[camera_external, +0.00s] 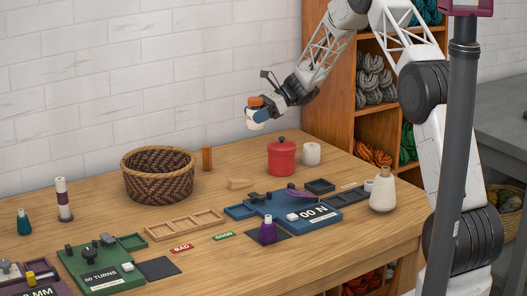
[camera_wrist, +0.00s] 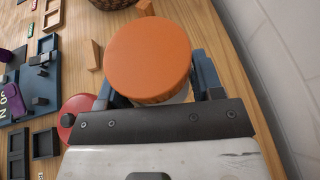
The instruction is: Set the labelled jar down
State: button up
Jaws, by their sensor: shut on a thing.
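The jar (camera_external: 257,114) has an orange lid and a pale body. My gripper (camera_external: 263,115) is shut on it and holds it in the air above the back of the wooden table (camera_external: 330,240), to the upper left of the red lidded pot. In the wrist view the orange lid (camera_wrist: 148,58) fills the middle, between my two blue fingers (camera_wrist: 155,90). The jar's body is mostly hidden under the lid there. I cannot make out its label in either view.
A red pot (camera_external: 282,158) and a white cylinder (camera_external: 311,154) stand at the back right. A woven basket (camera_external: 158,178) is at the back left. A blue device (camera_external: 300,213), a green device (camera_external: 102,265), a wooden tray (camera_external: 185,224) and a white bottle (camera_external: 382,192) occupy the front.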

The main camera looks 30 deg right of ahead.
jog(key=shift+w+d+r+m+t, duration=0.15)
jog(key=shift+w+d+m+t, duration=0.05)
jog(key=shift+d+m+t, duration=0.25)
jog(key=d+m+t+h, duration=0.9)
jog(key=d+m, duration=0.2)
jog(key=d, duration=0.6)
jog(key=shift+s, duration=0.25)
jog(key=shift+m+t, duration=0.25)
jog(key=shift+f, duration=3.15)
jog(key=shift+f, duration=0.1)
jog(key=shift+f, duration=1.75)
